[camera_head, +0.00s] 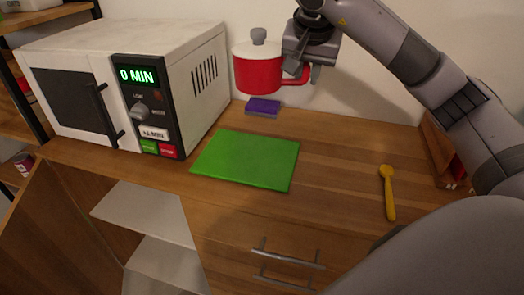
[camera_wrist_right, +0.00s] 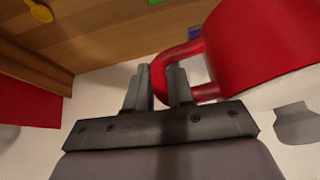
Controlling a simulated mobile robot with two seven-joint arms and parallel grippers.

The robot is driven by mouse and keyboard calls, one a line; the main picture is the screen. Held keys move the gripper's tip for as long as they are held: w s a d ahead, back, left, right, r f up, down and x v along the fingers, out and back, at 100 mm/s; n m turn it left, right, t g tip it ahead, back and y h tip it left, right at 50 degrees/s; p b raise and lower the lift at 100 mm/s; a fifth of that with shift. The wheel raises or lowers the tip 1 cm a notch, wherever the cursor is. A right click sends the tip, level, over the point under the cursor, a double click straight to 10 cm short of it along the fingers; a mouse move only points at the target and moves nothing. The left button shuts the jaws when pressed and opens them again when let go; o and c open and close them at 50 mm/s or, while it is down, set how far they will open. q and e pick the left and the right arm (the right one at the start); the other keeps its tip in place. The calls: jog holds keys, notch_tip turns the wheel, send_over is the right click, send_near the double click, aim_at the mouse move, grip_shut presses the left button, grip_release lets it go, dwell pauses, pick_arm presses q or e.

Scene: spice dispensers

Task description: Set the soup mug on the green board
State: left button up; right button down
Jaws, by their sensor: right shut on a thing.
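The soup mug (camera_head: 258,75) is red with a white lid and a grey knob. It is held upright in the air above the back of the counter, behind the green board (camera_head: 247,160). My right gripper (camera_head: 300,77) is shut on the mug's red handle, at the mug's right side. In the right wrist view the fingers (camera_wrist_right: 160,88) close around the handle, and the mug body (camera_wrist_right: 262,50) fills the upper right. The green board lies flat on the counter, and its top is bare. My left gripper is not in view.
A white microwave (camera_head: 88,95) reading "0 MIN" stands left of the board. A purple block (camera_head: 263,107) lies behind the board. A yellow spoon (camera_head: 388,192) lies to the right, near a wooden rack (camera_head: 446,150). The counter between board and spoon is clear.

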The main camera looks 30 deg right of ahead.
notch_tip(320, 180, down, 16)
jog(key=shift+r+b, duration=0.1)
jog(key=shift+b, duration=0.8)
notch_tip(320, 180, down, 4)
jog(key=shift+r, duration=0.15)
jog(key=shift+b, duration=0.3)
jog(key=c, duration=1)
grip_release()
